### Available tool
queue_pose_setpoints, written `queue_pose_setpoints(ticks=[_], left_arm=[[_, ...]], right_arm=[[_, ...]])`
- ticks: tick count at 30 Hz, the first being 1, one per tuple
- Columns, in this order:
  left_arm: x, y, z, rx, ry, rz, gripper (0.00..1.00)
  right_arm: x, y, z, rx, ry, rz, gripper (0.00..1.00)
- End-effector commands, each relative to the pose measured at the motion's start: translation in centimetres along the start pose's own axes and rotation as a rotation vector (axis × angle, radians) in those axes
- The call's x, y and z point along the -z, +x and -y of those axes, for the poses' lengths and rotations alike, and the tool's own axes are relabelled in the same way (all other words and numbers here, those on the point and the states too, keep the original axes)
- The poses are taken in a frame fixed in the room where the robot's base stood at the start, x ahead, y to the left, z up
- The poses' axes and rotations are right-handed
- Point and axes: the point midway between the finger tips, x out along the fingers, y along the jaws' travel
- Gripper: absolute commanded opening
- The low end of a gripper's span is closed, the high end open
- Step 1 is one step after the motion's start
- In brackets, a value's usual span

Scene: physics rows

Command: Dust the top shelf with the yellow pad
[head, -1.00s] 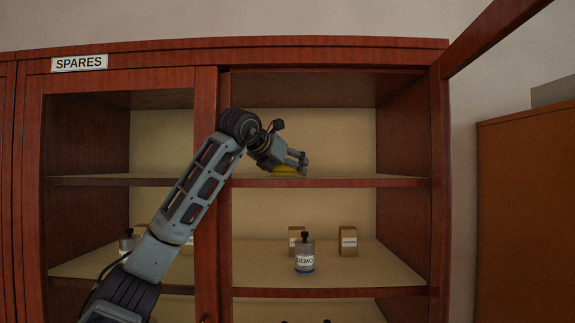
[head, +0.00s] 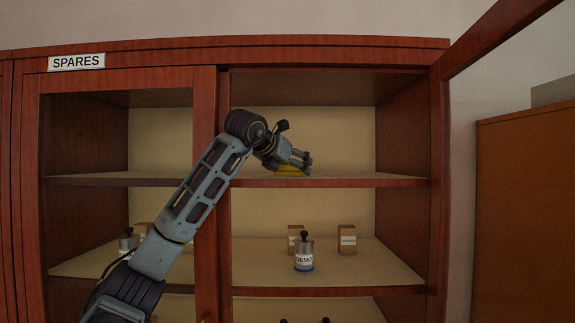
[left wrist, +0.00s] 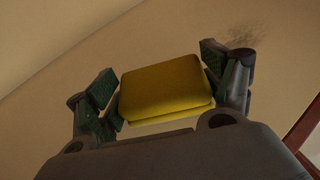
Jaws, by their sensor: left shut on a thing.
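The yellow pad (head: 288,170) is in my left gripper (head: 302,163), low over the top shelf (head: 365,181) in the open right-hand bay. It seems to rest on the shelf board. In the left wrist view the pad (left wrist: 165,84) sits between the two fingers of the left gripper (left wrist: 168,92). A dark dusty smudge (left wrist: 240,34) shows on the shelf surface beyond the right finger, apart from the pad. My right gripper is not in view.
The lower shelf holds a bottle labelled DEMO (head: 304,258) and small boxes (head: 347,240). A centre post (head: 206,240) stands behind my left forearm. An open door (head: 495,28) is at the upper right. The top shelf is otherwise clear.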

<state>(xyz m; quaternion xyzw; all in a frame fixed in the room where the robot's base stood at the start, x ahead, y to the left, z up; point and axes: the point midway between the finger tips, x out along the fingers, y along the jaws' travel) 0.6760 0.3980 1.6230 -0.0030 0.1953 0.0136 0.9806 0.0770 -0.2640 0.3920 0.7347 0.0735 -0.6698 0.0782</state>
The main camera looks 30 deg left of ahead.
Motion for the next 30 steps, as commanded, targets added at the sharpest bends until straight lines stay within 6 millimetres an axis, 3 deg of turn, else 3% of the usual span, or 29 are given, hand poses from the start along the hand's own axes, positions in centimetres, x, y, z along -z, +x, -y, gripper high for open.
queue_pose_setpoints(ticks=[12, 30], left_arm=[[-0.6, 1.0, 2.0, 0.002, 0.001, 0.000, 0.54], [-0.7, 1.3, 2.6, 0.001, 0.001, 0.001, 0.54]], right_arm=[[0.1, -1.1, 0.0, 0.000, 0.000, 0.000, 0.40], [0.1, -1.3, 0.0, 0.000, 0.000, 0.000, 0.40]])
